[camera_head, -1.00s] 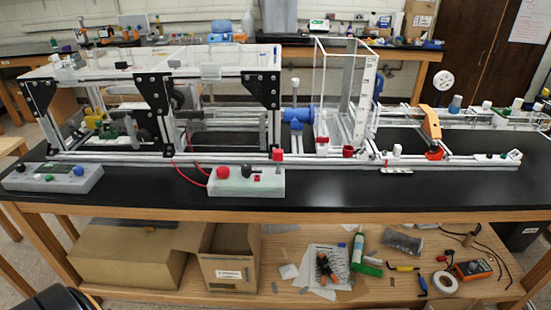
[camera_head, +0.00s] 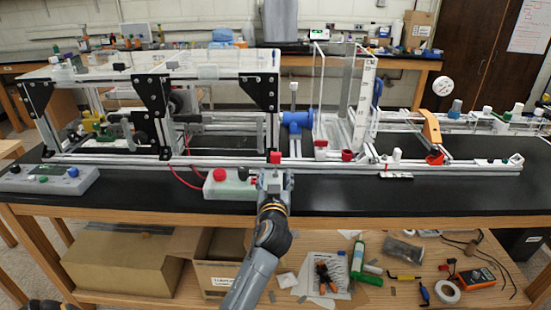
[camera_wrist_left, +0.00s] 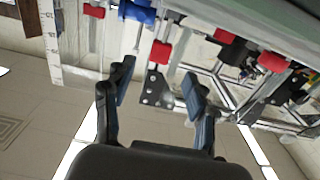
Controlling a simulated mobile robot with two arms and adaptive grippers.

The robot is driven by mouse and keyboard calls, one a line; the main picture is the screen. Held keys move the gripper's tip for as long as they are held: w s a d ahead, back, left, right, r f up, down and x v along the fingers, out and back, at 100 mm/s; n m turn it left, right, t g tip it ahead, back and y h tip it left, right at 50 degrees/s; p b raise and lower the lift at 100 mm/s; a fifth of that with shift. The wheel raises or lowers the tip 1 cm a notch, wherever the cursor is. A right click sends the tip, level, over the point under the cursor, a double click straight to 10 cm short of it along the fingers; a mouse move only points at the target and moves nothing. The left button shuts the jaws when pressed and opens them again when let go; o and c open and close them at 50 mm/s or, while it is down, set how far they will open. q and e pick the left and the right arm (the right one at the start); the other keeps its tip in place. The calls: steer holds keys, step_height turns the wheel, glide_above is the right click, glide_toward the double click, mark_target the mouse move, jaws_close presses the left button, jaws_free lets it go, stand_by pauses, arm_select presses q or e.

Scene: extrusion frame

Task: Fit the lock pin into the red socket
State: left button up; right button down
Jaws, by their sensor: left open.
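A red block (camera_head: 275,157) stands at the front rail of the frame; it may be the head of the lock pin, but I cannot tell. My left gripper (camera_head: 272,178) is open just in front of and below it in the head view. In the left wrist view, the open fingers (camera_wrist_left: 158,84) spread with a red block (camera_wrist_left: 160,52) beyond the gap, and nothing shows between them. Two small red pieces (camera_head: 348,155) sit by the clear box; which red part is the socket is unclear. My right gripper is out of view.
A grey control box (camera_head: 228,188) with a red button stands just left of the gripper, partly behind it. The clear box (camera_head: 336,100) with a ruler stands to the right. Black tabletop (camera_head: 440,192) is bare at the front right.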

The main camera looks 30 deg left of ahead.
mark_target(275, 158)
arm_select(q)
steer(key=x, duration=0.4)
steer(key=shift+w+a+r+p, duration=0.2)
steer(key=shift+w+p, duration=0.15)
steer(key=shift+p, duration=0.05)
steer(key=x, duration=0.1)
steer(key=p+x, duration=0.1)
steer(key=x, duration=0.2)
steer(key=shift+a+r, duration=0.15)
steer(key=shift+r, duration=0.1)
steer(key=shift+w+a, duration=0.1)
steer(key=shift+w, duration=0.2)
steer(key=shift+c, duration=0.2)
jaws_close()
